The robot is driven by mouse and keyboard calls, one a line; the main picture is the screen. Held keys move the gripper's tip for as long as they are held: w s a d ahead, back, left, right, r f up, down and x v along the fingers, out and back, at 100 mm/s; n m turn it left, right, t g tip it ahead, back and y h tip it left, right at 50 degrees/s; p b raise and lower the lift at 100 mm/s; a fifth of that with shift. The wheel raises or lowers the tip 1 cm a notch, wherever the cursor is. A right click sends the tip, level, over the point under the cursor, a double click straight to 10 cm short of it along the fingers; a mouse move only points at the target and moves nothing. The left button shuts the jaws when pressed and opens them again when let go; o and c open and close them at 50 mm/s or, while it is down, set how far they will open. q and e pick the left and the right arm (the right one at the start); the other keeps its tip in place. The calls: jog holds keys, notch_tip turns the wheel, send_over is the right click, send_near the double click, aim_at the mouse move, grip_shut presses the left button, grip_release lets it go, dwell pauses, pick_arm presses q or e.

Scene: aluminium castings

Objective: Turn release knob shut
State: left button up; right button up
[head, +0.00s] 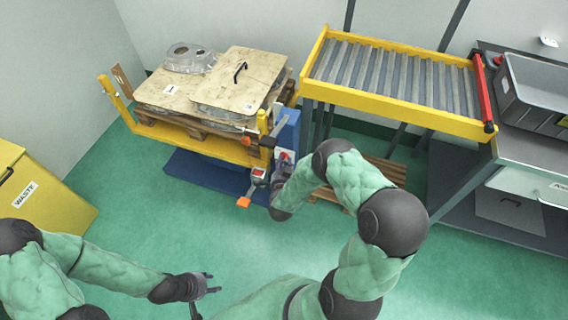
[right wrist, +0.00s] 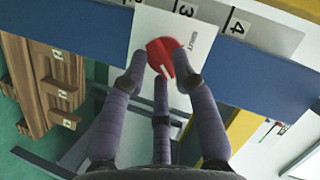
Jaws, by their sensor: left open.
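The release knob (right wrist: 161,56) is red with a white pointer line, on a white plate (right wrist: 196,38) on a blue beam. In the head view the knob's red (head: 283,157) shows small on the blue post. My right gripper (right wrist: 160,68) has its fingertips at the knob, one on either side and a third below. I cannot tell whether they press on it. In the head view my right arm partly hides this gripper (head: 281,182). My left gripper (head: 212,283) is open and empty above the green floor, far from the knob.
A yellow-framed lift (head: 205,143) bears a pallet with boards and castings (head: 188,58). A roller conveyor (head: 395,80) stands at the right, beside a bench with a grey crate (head: 540,85). A yellow waste bin (head: 50,200) is at the left. Open green floor lies between.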

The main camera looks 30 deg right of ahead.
grip_shut()
jog(key=shift+w+a+r+n+g+h+p, duration=0.15)
jog(key=shift+n+g+p, duration=0.2)
jog(key=shift+n+p, duration=0.2)
jog(key=shift+s+r+n+g+h+p, duration=0.15)
jog(key=shift+n+g+p, duration=0.2)
jog(key=shift+n+p, duration=0.2)
jog(key=shift+w+a+n+g+h+p, duration=0.1)
jog(key=shift+w+n+g+h+p, duration=0.15)
jog(key=shift+n+g+p, duration=0.55)
jog(key=shift+w+a+n+g+h+p, duration=0.2)
jog(key=shift+n+g+h, duration=0.45)
jog(key=shift+n, duration=0.75)
jog(key=shift+w+a+n+g+h+p, duration=0.15)
jog(key=shift+n+g+h, duration=0.35)
jog(key=shift+n+h, duration=0.65)
jog(key=shift+w+a+n+g+h+p, duration=0.15)
jog(key=shift+n+g+h, duration=0.35)
jog(key=shift+n, duration=1.15)
jog(key=shift+d, duration=0.1)
